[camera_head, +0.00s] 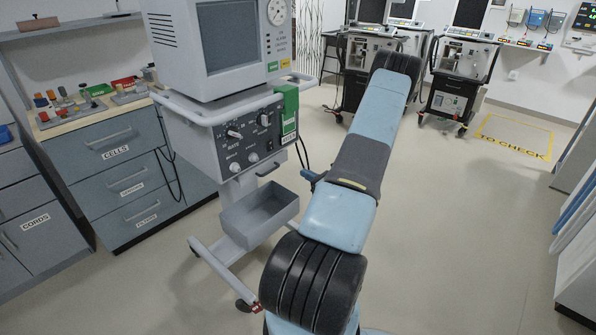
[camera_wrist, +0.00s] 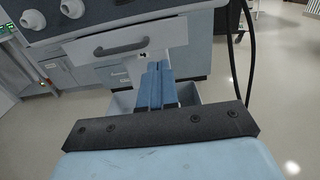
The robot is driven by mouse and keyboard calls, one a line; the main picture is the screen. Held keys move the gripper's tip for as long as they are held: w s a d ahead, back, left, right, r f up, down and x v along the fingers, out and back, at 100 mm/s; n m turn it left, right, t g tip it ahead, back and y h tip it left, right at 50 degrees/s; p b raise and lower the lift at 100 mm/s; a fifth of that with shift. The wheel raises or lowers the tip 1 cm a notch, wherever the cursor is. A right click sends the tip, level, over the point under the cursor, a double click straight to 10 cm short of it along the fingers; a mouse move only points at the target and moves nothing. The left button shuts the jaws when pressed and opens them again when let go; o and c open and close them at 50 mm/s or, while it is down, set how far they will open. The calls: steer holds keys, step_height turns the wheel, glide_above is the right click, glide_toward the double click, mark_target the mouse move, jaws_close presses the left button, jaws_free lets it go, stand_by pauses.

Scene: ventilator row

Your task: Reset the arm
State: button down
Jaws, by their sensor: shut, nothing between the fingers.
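My arm (camera_head: 377,113) stretches away from me across the middle of the head view, to the right of a ventilator (camera_head: 250,125). My gripper (camera_wrist: 158,85) shows in the wrist view as two blue fingers side by side, shut and empty. In the head view, a small blue part of my gripper (camera_head: 311,178) shows at the left of the arm, beside the ventilator. In the wrist view, the fingers point toward the ventilator's lower front, below its drawer handle (camera_wrist: 120,47). The exact gap to it is hard to tell.
A grey open bin (camera_head: 262,213) sits low on the ventilator stand. A drawer cabinet (camera_head: 125,180) with small parts on top stands at the left. More ventilators (camera_head: 462,80) stand at the back. Floor (camera_head: 460,220) at the right is clear, up to a yellow-marked area (camera_head: 515,137).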

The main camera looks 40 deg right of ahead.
steer(key=a+r+n+g+y, duration=1.1)
steer(key=a+r+n, duration=0.8)
steer(key=a+r, duration=0.85)
steer(key=s+a+r+n+g+h, duration=0.65)
steer(key=s+a+n, duration=0.2)
steer(key=a, duration=0.35)
steer(key=s+a+r+n+t+h, duration=0.2)
steer(key=s+r+n+t+h, duration=0.3)
steer(key=s, duration=0.7)
steer(key=shift+s+r+n+h, duration=0.35)
steer(key=shift+r+n+h, duration=0.3)
steer(key=shift+r+n, duration=0.8)
steer(key=shift+r+m, duration=0.25)
steer(key=shift+m, duration=0.05)
